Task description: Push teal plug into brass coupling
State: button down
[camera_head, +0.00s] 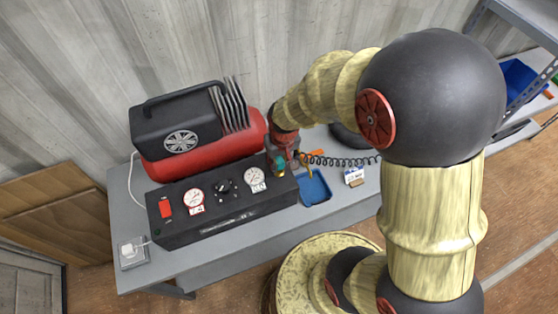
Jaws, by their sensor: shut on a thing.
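My gripper (279,160) points down at the right end of the black control panel. It is shut on a small teal plug (276,161), mostly hidden by the fingers. A small brass-coloured spot just below the plug, at the panel's right end, looks like the brass coupling (281,173). Plug and coupling appear very close; I cannot tell whether they touch or how well they line up. A dark coiled hose (345,161) runs right from beside the gripper.
The black panel (222,215) with two gauges and a knob stands on a grey bench (225,256). A red and black compressor (178,135) is behind it. Bench front is clear.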

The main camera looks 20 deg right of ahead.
jog(key=shift+f+b, duration=0.3)
jog(key=shift+f, duration=0.2)
jog(key=c, duration=1.5)
grip_release()
notch_tip(320, 180, up, 12)
jog(key=s, duration=0.1)
jog(key=shift+s, duration=0.4)
jog(key=shift+s, duration=0.1)
jog(key=s+r+t+b, duration=0.3)
jog(key=s+r+b, duration=0.4)
jog(key=s, duration=0.5)
jog(key=shift+r+t, duration=0.4)
jog(key=shift+r, duration=0.2)
